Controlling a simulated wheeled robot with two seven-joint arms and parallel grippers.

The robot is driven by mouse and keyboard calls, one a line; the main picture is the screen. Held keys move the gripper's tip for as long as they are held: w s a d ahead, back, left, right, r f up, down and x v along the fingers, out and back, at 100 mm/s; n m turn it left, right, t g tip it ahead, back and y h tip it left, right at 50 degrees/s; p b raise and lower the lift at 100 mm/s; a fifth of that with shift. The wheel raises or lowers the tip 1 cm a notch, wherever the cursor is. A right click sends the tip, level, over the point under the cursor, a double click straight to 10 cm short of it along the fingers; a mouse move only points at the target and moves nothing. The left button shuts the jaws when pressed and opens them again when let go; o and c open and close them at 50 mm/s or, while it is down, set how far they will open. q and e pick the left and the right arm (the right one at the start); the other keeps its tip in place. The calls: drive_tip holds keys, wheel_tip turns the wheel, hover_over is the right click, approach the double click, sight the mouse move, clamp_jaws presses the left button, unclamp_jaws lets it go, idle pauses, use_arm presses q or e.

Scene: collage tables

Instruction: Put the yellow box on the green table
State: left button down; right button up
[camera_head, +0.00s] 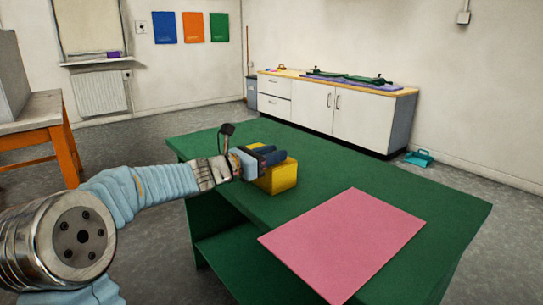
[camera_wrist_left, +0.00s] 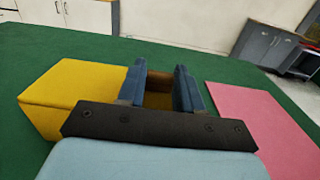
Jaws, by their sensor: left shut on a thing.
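The yellow box (camera_head: 281,178) is at the green table (camera_head: 340,172), near its left edge in the head view. It looks upright and resting on the top, though its contact with the top is partly hidden. My left gripper (camera_head: 272,156) is at the upper part of the box, its dark blue fingers shut on it. In the left wrist view, the yellow box (camera_wrist_left: 75,88) is left of and between the fingers (camera_wrist_left: 160,82), with a brownish face showing in the gap. The green tabletop (camera_wrist_left: 35,45) surrounds it. My right gripper is not in view.
A pink sheet (camera_head: 345,240) lies on the table, right of the box. A white cabinet (camera_head: 305,105) with green tools stands at the back wall. A wooden table (camera_head: 35,120) stands at left. A teal dustpan (camera_head: 418,158) is on the floor. The tabletop's far right is clear.

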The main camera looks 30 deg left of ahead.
use_arm(q)
drive_tip(key=shift+f, duration=0.1)
drive_tip(key=c, duration=0.8)
unclamp_jaws()
drive_tip(key=shift+o, duration=0.2)
drive_tip(key=v, duration=1.2)
